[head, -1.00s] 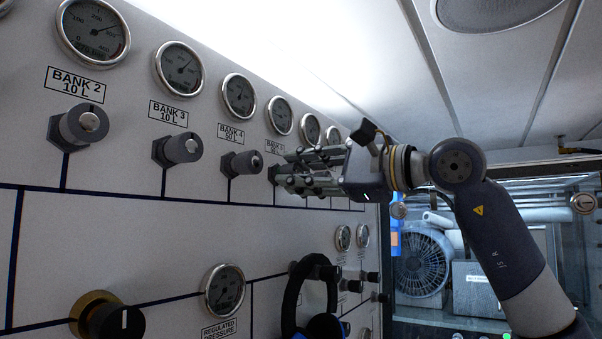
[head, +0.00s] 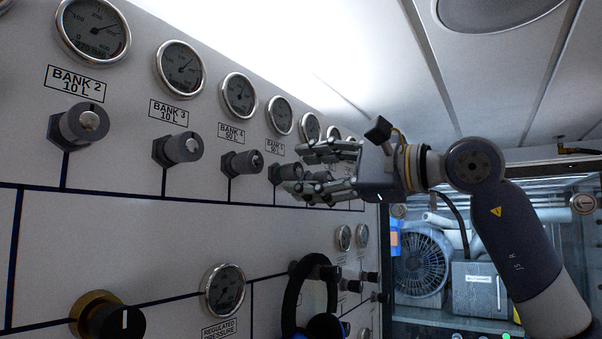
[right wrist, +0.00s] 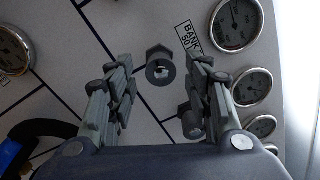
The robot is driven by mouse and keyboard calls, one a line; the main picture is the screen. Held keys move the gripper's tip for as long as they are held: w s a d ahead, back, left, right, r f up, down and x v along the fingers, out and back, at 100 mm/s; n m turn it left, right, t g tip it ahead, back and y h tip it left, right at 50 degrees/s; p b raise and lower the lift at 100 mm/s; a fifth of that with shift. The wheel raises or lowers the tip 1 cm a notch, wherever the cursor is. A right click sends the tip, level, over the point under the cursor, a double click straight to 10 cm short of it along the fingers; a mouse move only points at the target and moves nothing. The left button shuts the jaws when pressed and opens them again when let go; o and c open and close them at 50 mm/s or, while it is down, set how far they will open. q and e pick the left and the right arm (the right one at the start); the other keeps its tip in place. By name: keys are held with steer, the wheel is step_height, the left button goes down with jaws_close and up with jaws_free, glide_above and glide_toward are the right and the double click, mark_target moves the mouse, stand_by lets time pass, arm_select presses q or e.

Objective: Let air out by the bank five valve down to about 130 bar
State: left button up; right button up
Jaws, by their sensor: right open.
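The bank five valve (head: 284,173) is a dark grey round knob on the white panel, below its label (head: 275,148) and gauge (head: 279,115). The gauge needle is too small to read. My right gripper (head: 304,170) is open, just off the knob to the right, with fingers pointing at the panel. In the right wrist view a knob (right wrist: 160,70), seemingly the bank five valve, shows between the spread fingers, near their tips and not gripped. A gauge (right wrist: 237,22) shows above its partly hidden label. My left gripper is not in view.
The bank four valve (head: 242,164) sits close to the left. Another knob (right wrist: 191,122) shows partly behind a finger in the right wrist view. A black hoop-shaped object (head: 292,300) hangs below. A glass-fronted compartment with a fan (head: 422,265) stands at right.

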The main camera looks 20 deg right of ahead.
steer(key=v, duration=1)
steer(key=shift+s+d, duration=0.1)
steer(key=shift+s, duration=0.05)
stand_by(1.6)
